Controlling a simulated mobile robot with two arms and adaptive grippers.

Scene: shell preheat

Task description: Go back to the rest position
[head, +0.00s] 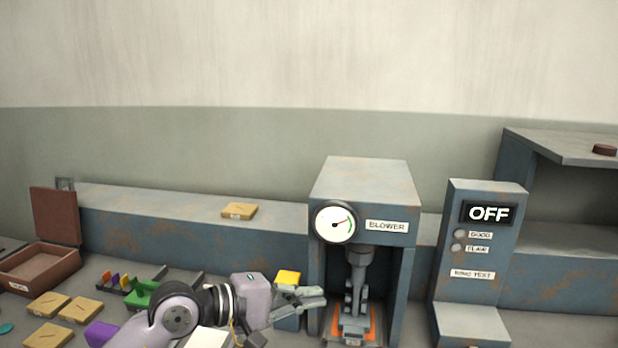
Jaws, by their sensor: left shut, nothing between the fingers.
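My left gripper (312,298) is shut and empty. It points right, just left of the grey-blue blower cabinet (364,180), in front of a small block with a yellow top (288,277). My left arm comes in from the bottom left and hides part of the bench. I cannot tell whether the gripper touches the block. My right gripper is not in view.
In the blower's opening, a dark nozzle stands above an orange pad (372,326). A ring test unit (481,250) reading OFF stands to the right. An open brown box (52,262), several tan tiles (78,310) and a green piece (141,293) lie left.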

